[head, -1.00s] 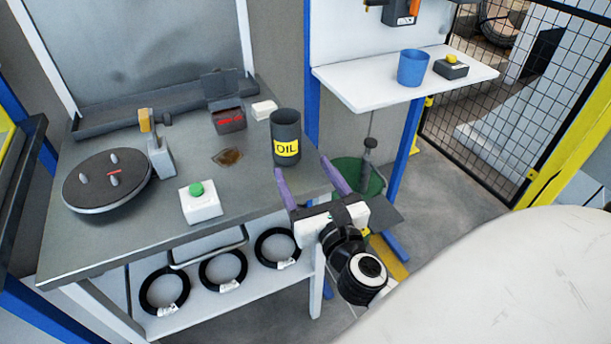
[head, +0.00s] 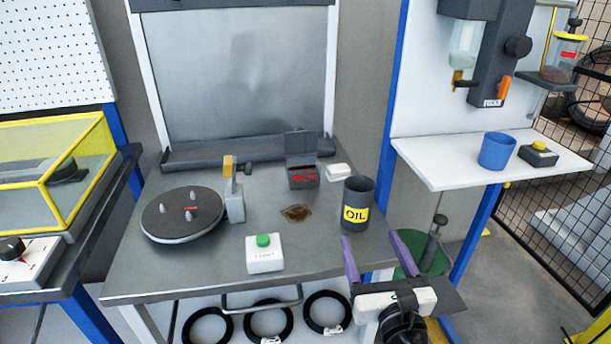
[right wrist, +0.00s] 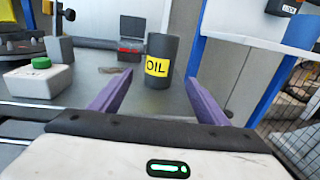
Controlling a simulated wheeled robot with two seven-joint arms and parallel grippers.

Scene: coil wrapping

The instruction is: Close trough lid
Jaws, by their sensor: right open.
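A long, dark grey trough (head: 240,153) runs along the back edge of the grey worktable. A large grey panel (head: 235,75) stands upright behind it between white posts; I cannot tell whether this panel is its lid. A small dark box (head: 302,177) with a red mark stands in front of the trough with its lid (head: 300,144) raised. My right gripper (head: 371,240) is open and empty by the table's front right corner, in front of the oil can (head: 357,203). Its purple fingers show in the right wrist view (right wrist: 160,82), apart from the can. My left gripper is out of view.
On the table are a round pegged disc (head: 183,214), a clamp block (head: 233,200), a green-button box (head: 264,254) and a brown spill (head: 296,213). Several black coils (head: 327,312) are below. A white shelf (head: 430,165) with a blue cup (head: 496,151) is right.

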